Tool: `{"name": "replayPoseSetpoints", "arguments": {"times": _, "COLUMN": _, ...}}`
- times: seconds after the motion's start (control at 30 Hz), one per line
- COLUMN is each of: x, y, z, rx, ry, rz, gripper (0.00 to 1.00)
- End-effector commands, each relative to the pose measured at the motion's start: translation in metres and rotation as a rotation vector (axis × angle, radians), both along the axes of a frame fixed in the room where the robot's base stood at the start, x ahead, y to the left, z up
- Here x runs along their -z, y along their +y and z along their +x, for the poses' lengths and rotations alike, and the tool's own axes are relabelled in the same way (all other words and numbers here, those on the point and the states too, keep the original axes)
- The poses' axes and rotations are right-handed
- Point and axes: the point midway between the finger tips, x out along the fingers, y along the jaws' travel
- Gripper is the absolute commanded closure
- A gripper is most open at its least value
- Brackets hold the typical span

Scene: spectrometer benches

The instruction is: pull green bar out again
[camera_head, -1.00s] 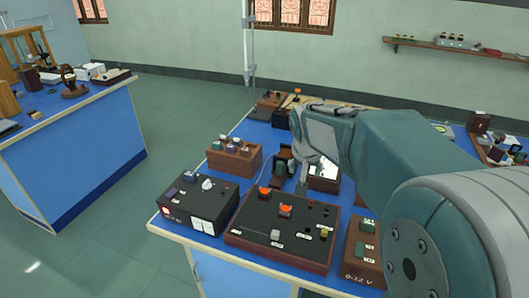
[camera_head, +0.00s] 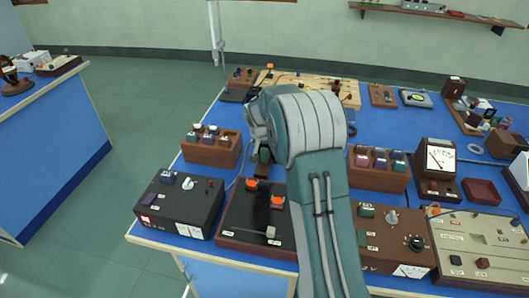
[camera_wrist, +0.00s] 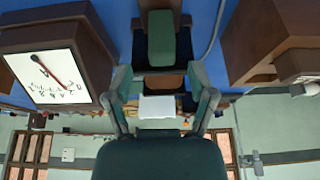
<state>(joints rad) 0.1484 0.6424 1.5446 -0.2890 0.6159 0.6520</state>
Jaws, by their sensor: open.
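In the wrist view a green bar (camera_wrist: 169,45) shows at top centre, seated in a dark block with brown parts. My gripper (camera_wrist: 162,84) is open, its two fingers spread left and right below the bar in the picture. No contact with the bar is visible. In the head view a small green piece (camera_head: 264,155) that looks like the bar shows beside my arm, behind the black panel. My arm hides most of the fingers and the surroundings there.
A meter (camera_wrist: 45,76) stands close on the left in the wrist view, a brown box (camera_wrist: 275,40) on the right. In the head view, a black panel with orange knobs (camera_head: 243,222), a black box (camera_head: 178,203) and a brown rack (camera_head: 211,149) crowd the blue bench.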

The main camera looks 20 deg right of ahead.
Motion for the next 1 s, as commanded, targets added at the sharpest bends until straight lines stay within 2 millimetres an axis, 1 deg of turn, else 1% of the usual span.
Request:
{"name": "replayPoseSetpoints", "arguments": {"times": 0.03, "x": 0.011, "y": -0.002, "z": 0.003, "rx": 0.001, "ry": 0.004, "rz": 0.000, "gripper": 0.29}}
{"name": "replayPoseSetpoints", "arguments": {"times": 0.1, "x": 0.022, "y": -0.005, "z": 0.006, "rx": 0.001, "ry": 0.003, "rz": 0.001, "gripper": 0.29}}
{"name": "replayPoseSetpoints", "arguments": {"times": 0.2, "x": 0.034, "y": -0.008, "z": 0.011, "rx": 0.002, "ry": 0.002, "rz": 0.001, "gripper": 0.29}}
{"name": "replayPoseSetpoints", "arguments": {"times": 0.3, "x": 0.042, "y": -0.010, "z": 0.014, "rx": 0.001, "ry": 0.001, "rz": 0.001, "gripper": 0.29}}
{"name": "replayPoseSetpoints", "arguments": {"times": 0.43, "x": 0.047, "y": -0.011, "z": 0.016, "rx": 0.001, "ry": 0.000, "rz": 0.000, "gripper": 0.29}}
{"name": "replayPoseSetpoints", "arguments": {"times": 0.63, "x": 0.047, "y": -0.011, "z": 0.016, "rx": 0.001, "ry": 0.000, "rz": 0.000, "gripper": 0.29}}
{"name": "replayPoseSetpoints", "arguments": {"times": 0.67, "x": 0.047, "y": -0.011, "z": 0.016, "rx": 0.001, "ry": 0.000, "rz": 0.000, "gripper": 0.33}}
{"name": "replayPoseSetpoints", "arguments": {"times": 0.7, "x": 0.047, "y": -0.011, "z": 0.016, "rx": 0.001, "ry": 0.000, "rz": 0.000, "gripper": 0.51}}
{"name": "replayPoseSetpoints", "arguments": {"times": 0.77, "x": 0.047, "y": -0.011, "z": 0.016, "rx": 0.001, "ry": 0.000, "rz": 0.000, "gripper": 0.78}}
{"name": "replayPoseSetpoints", "arguments": {"times": 0.8, "x": 0.047, "y": -0.011, "z": 0.016, "rx": 0.001, "ry": 0.000, "rz": 0.000, "gripper": 0.95}}
{"name": "replayPoseSetpoints", "arguments": {"times": 0.83, "x": 0.047, "y": -0.011, "z": 0.016, "rx": 0.000, "ry": 0.000, "rz": 0.000, "gripper": 1.00}}
{"name": "replayPoseSetpoints", "arguments": {"times": 1.0, "x": 0.047, "y": -0.011, "z": 0.016, "rx": 0.000, "ry": 0.001, "rz": 0.001, "gripper": 1.00}}
